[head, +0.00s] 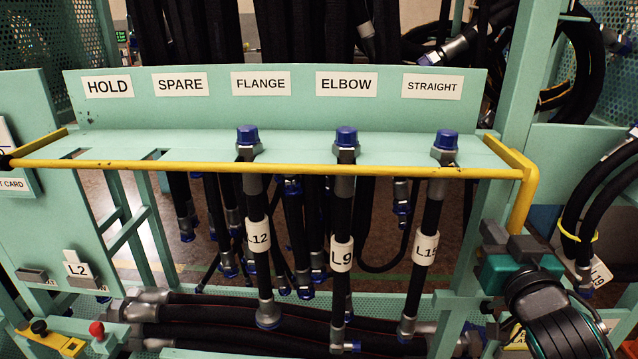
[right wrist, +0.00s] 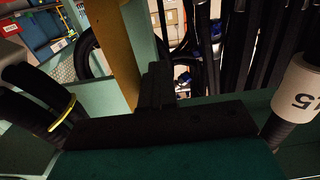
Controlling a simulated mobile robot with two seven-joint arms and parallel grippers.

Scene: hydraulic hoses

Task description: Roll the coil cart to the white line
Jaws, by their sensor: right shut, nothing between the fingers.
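A mint-green frame with a yellow rail (head: 270,167) across its front fills the head view; I cannot tell whether it is the coil cart. No white line can be made out on the floor. My right gripper (head: 509,240) is shut and empty, just below the right end of the rail and right of the hose tagged L15. In the right wrist view its dark fingers (right wrist: 156,86) are together, beside the yellow rail end (right wrist: 112,45). My left gripper is not in view.
Capped hoses hang from the slotted shelf (head: 300,148), under a label board (head: 275,110) reading HOLD, SPARE, FLANGE, ELBOW and STRAIGHT. The hose tag L15 (head: 425,248) is nearest my right gripper. Coiled hoses (head: 600,200) hang at the right.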

